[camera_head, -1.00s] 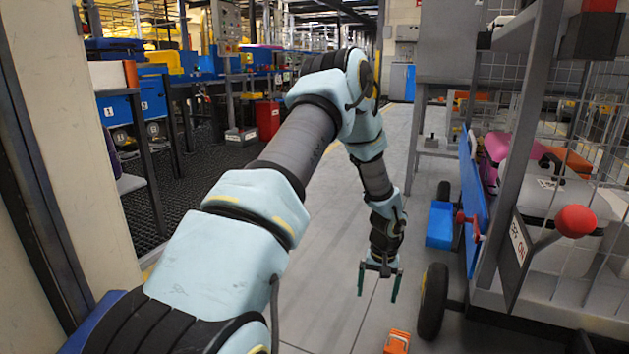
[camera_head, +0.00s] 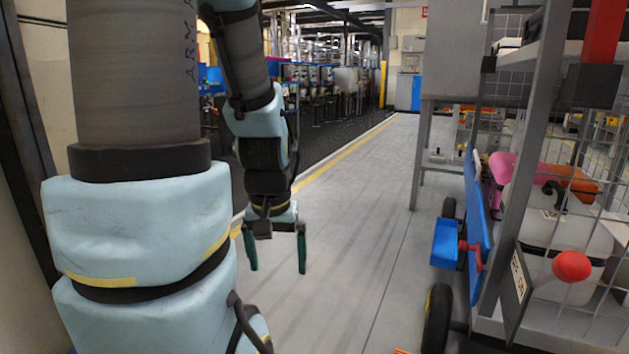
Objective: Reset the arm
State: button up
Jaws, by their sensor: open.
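My gripper (camera_head: 277,262) hangs fingers-down left of the picture's middle, over the grey floor. Its two green fingers are apart, with nothing between them. My arm rises large at the left and folds back down to the gripper, hiding part of the scene behind it.
A wheeled cage cart (camera_head: 480,225) stands at the right, with a red ball knob (camera_head: 571,266), a lidded grey container (camera_head: 560,225) and pink and orange items inside. A pale wall or post (camera_head: 45,100) is close at left. The grey floor (camera_head: 350,220) between is clear.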

notch_tip(320, 180, up, 38)
jog(key=p, duration=3.6)
jog(key=shift+w+f, duration=0.25)
jog(key=shift+d, duration=0.1)
